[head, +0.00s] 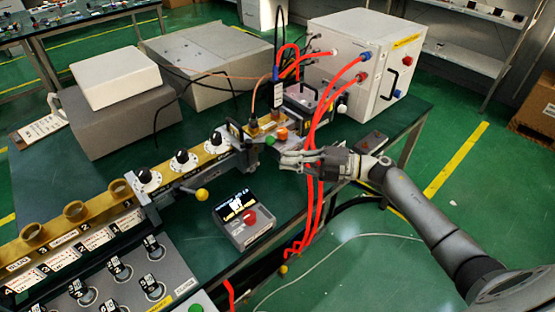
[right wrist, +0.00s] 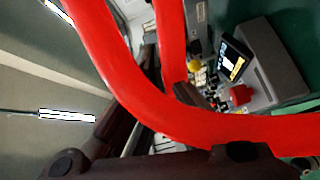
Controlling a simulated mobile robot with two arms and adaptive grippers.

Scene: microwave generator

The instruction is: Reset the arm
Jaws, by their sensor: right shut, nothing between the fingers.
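My right arm (head: 425,210) comes in from the lower right of the head view. My right gripper (head: 287,159) is shut and empty, pointing left above the bench edge. It lies right at the red hoses (head: 322,110); I cannot tell whether it touches them. In the right wrist view red hoses (right wrist: 110,60) cross close to the camera and hide part of the fingers. My left gripper is not in view.
A white box (head: 366,60) with hose fittings stands on the green bench (head: 262,201). A small display box with a red button (head: 245,222) sits left of my gripper. A brass rail with dials (head: 182,158) is further left. Green floor (head: 365,265) is largely open at the lower right.

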